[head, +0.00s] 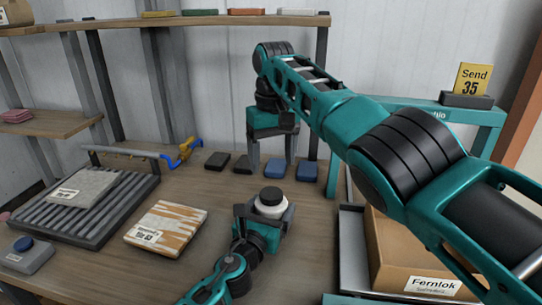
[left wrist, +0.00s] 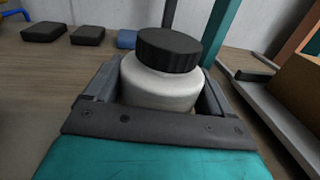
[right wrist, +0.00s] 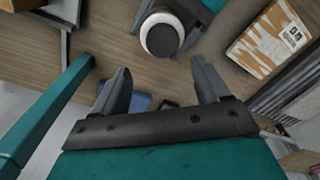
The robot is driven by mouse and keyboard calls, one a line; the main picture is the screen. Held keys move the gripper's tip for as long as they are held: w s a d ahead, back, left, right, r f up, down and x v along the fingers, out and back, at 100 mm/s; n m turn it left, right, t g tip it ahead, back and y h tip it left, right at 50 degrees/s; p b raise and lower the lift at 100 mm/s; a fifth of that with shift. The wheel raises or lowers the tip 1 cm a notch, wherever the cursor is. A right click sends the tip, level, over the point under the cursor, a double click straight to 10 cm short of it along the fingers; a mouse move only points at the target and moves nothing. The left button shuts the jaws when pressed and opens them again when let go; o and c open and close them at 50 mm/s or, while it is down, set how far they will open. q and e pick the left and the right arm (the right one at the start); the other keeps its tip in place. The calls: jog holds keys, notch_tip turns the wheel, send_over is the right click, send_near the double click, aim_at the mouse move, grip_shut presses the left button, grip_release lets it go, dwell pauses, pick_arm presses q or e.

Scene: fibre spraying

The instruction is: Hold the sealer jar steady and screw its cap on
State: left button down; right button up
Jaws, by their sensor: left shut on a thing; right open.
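The sealer jar (head: 270,208) is white and stands upright on the table. Its black cap (head: 271,195) sits on top of it; I cannot tell how tightly. My left gripper (head: 265,215) is shut around the jar's body, and the left wrist view shows a finger on each side of the jar (left wrist: 160,88) below the cap (left wrist: 168,50). My right gripper (head: 272,150) is open and empty, behind the jar and above the table. In the right wrist view the jar and cap (right wrist: 161,40) lie beyond the open fingers (right wrist: 165,92).
A patterned sample board (head: 166,228) and a roller tray (head: 110,225) with a grey slab lie left. Several dark and blue blocks (head: 243,165) lie behind. A cardboard box (head: 405,255) stands right, beside a teal frame (head: 485,130) bearing a yellow "Send 35" sign (head: 473,78).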

aim_at(271, 193)
jog(key=n, duration=0.6)
jog(key=shift+s+a+n, duration=0.2)
jog(key=shift+s+n, duration=0.1)
jog(key=shift+s, duration=0.05)
jog(key=shift+f, duration=4)
jog(key=c, duration=1.1)
jog(key=m, duration=0.5)
jog(key=o, duration=1.3)
jog(key=shift+c, duration=0.2)
jog(key=shift+r, duration=0.1)
notch_tip(271, 193, up, 12)
